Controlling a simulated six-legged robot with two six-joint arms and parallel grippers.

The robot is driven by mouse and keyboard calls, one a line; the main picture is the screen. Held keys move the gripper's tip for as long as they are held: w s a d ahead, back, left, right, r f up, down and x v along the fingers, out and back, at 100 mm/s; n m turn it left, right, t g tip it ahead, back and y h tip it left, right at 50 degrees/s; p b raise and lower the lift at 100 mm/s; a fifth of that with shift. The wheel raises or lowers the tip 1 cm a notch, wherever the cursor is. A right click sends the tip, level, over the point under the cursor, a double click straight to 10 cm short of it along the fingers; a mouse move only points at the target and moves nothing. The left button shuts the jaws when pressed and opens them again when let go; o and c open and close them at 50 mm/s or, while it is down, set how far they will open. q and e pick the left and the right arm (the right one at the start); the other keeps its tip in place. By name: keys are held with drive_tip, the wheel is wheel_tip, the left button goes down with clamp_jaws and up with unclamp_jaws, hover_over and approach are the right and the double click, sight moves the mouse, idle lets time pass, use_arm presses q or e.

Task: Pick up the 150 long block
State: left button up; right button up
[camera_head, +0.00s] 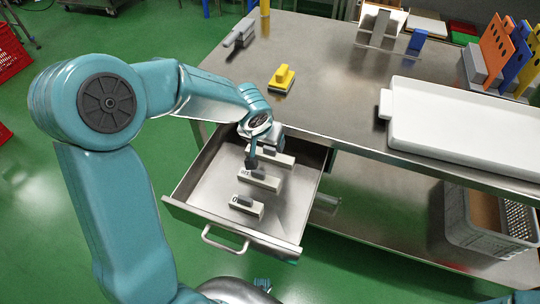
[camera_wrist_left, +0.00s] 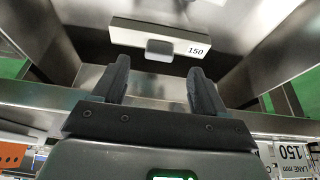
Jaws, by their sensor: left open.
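The 150 long block (camera_wrist_left: 160,38) is a long white bar with a grey knob and a "150" label at its right end in the left wrist view. It lies ahead of my open left gripper (camera_wrist_left: 156,85), with nothing between the fingers. In the head view the gripper (camera_head: 251,164) is low over the open drawer (camera_head: 186,196), pointing down at its back part. The longest white block (camera_head: 284,159) lies there, partly hidden by the gripper, its label not readable. My right gripper is out of view.
A middle block (camera_head: 262,182) and a shorter front block (camera_head: 246,208) lie in the same drawer. The metal table (camera_head: 330,90) edge is close behind the gripper. A yellow block (camera_head: 282,79) and a white tray (camera_head: 465,130) stand on the table.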

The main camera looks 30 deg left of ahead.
sight(269, 148)
use_arm(q)
drive_tip(key=x, duration=0.5)
drive_tip(key=shift+d+b, duration=0.1)
drive_tip(key=shift+b, duration=0.25)
drive_tip(key=shift+r, duration=0.1)
drive_tip(key=c, duration=1.2)
drive_tip(key=shift+r, duration=0.1)
drive_tip(key=shift+s+r, duration=0.15)
drive_tip(key=shift+r, duration=0.05)
wheel_tip(269, 148, up, 7)
drive_tip(key=p, duration=0.2)
drive_tip(key=s+d+b, duration=0.1)
drive_tip(key=s, duration=0.5)
drive_tip(key=s+d+b, duration=0.2)
drive_tip(key=s, duration=0.4)
drive_tip(key=s+d+b, duration=0.1)
drive_tip(key=s, duration=0.5)
drive_tip(key=shift+s+d+f, duration=0.25)
drive_tip(key=shift+s+d, duration=0.1)
